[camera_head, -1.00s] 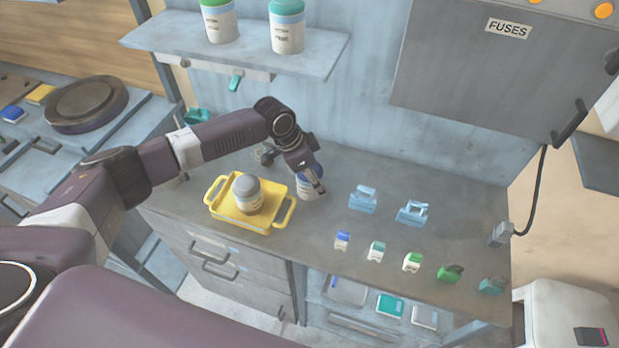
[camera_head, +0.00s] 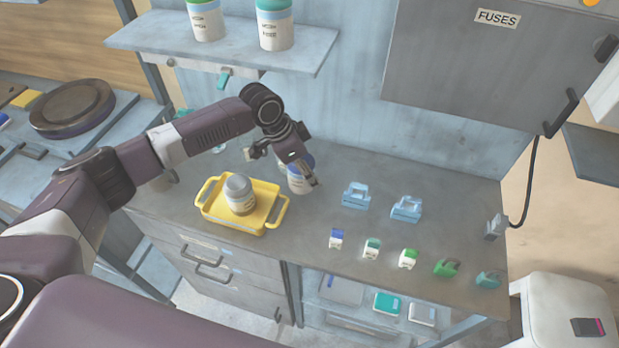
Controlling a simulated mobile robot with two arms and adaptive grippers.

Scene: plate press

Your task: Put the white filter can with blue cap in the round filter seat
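The white filter can with blue cap (camera_head: 299,183) stands upright on the grey counter, right of the yellow tray. My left gripper (camera_head: 284,168) is over it, with its fingers spread wide. One finger passes in front of the can and hides part of it; the other is to the left, behind it. I cannot tell whether a finger touches the can. I cannot pick out the round filter seat for sure; a dark round disc (camera_head: 72,108) lies on the left bench. My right gripper is not in view.
The yellow tray (camera_head: 279,213) holds a grey-capped can (camera_head: 239,194). Two light-blue holders (camera_head: 356,194) (camera_head: 406,208) and a row of small blue, green and teal pieces (camera_head: 409,258) lie to the right. A shelf (camera_head: 140,38) with green and teal-capped cans hangs above.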

